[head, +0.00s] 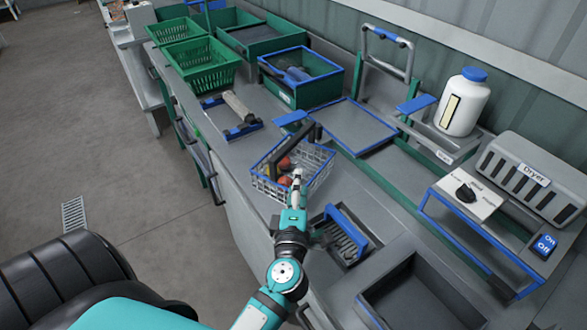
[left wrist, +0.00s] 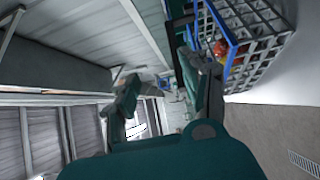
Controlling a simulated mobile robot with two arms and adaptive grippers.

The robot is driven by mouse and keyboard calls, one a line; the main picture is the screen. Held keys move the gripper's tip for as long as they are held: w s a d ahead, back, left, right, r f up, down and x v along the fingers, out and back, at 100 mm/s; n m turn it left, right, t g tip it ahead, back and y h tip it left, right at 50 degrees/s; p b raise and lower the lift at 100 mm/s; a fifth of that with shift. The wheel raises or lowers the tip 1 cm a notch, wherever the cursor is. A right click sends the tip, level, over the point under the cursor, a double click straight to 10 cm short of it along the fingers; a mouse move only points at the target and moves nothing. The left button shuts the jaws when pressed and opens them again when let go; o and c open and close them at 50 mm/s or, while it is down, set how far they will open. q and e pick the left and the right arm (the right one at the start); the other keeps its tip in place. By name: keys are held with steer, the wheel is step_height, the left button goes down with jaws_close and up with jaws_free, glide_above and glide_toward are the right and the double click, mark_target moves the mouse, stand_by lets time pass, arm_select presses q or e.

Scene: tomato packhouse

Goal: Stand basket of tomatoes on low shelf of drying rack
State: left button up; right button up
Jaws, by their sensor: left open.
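The basket (head: 263,184) is a wire crate with a blue rim and a dark handle, standing on the grey counter with red tomatoes (head: 284,163) inside. My left gripper (head: 297,178) is open at the basket's near side, overlapping it in the head view. In the left wrist view the open fingers (left wrist: 166,86) are apart with nothing held between them, and the basket (left wrist: 264,48) is beside the right-hand finger. Whether they touch is unclear. I cannot tell for certain which structure is the drying rack. My right gripper is not in view.
A blue-edged flat tray (head: 352,128) lies behind the basket. Green crates (head: 202,66) stand at the back left, a white bottle (head: 463,105) and dryer (head: 529,178) at the right. A blue-handled tool (head: 345,232) is close to my arm.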

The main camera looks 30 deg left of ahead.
arm_select(q)
steer(key=a+g+y, duration=0.1)
steer(key=a, duration=0.1)
steer(key=p, duration=0.2)
glide_toward(294, 146)
steer(key=shift+n, duration=0.4)
steer(key=x, duration=0.2)
steer(key=r+x, duration=0.1)
steer(key=x, duration=0.1)
steer(key=shift+w+a, duration=0.15)
steer(key=shift+w, duration=0.05)
steer(key=x, duration=0.4)
steer(key=f+x, duration=0.1)
steer(key=x, duration=0.1)
steer(key=shift+w+a, duration=0.1)
steer(key=shift+w, duration=0.05)
steer(key=shift+c, duration=1)
jaws_close()
steer(key=shift+r, duration=0.1)
